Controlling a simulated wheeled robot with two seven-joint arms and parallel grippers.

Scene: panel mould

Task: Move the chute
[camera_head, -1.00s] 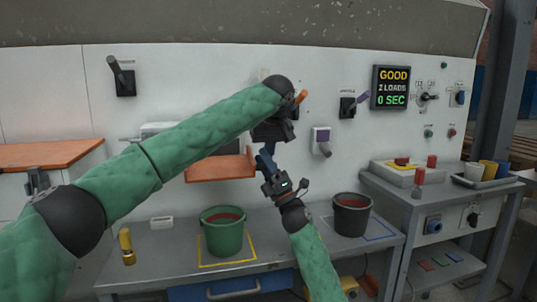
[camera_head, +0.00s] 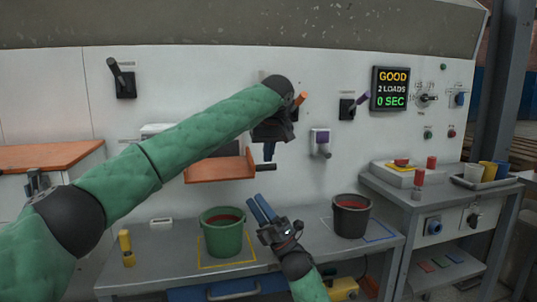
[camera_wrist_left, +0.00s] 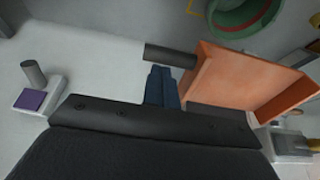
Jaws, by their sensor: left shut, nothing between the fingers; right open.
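The orange chute (camera_head: 218,171) is a shallow tray on the wall panel above the green bucket, with a dark handle (camera_head: 265,167) sticking out on its right. My left arm hides part of its back. My left gripper (camera_head: 269,155) is shut and empty, pointing down just above the handle. In the left wrist view, the blue fingertips of my left gripper (camera_wrist_left: 160,72) are close to the handle (camera_wrist_left: 170,55); I cannot tell whether they touch. The chute (camera_wrist_left: 245,82) fills the right side there. My right gripper (camera_head: 262,207) is open and empty, below the handle and right of the green bucket.
A green bucket (camera_head: 222,240) with reddish contents stands in a yellow outline on the bench. A black bucket (camera_head: 351,218) stands near a blue outline at right. The panel carries levers and a display (camera_head: 390,88) reading "GOOD, 2 LOADS, 0 SEC".

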